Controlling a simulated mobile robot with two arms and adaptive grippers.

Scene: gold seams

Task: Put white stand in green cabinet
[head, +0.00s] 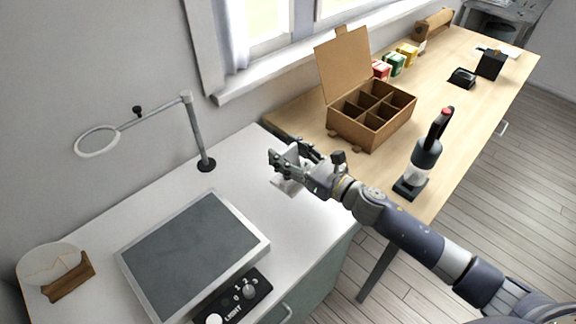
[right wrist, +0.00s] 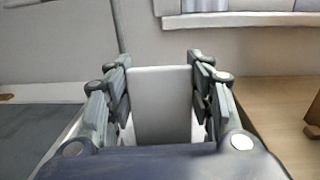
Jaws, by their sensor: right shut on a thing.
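The white stand (head: 289,183) is between the fingers of my right gripper (head: 290,160), above the right end of the white worktop. I cannot tell whether its bottom touches the worktop. In the right wrist view the stand (right wrist: 162,105) shows as a pale upright plate between both finger pairs, and my right gripper (right wrist: 160,95) is shut on it. The green cabinet (head: 318,284) is under the white worktop. Its front, with a handle (head: 286,313), shows only in part at the bottom and looks closed. My left gripper is not in view.
On the worktop are a grey light pad (head: 195,250), a control box (head: 235,297), a magnifier lamp (head: 197,140) and a plate on a wooden stand (head: 70,280). The wooden table (head: 455,85) at right holds an open cardboard box (head: 372,125) and a black-and-white tool (head: 425,155).

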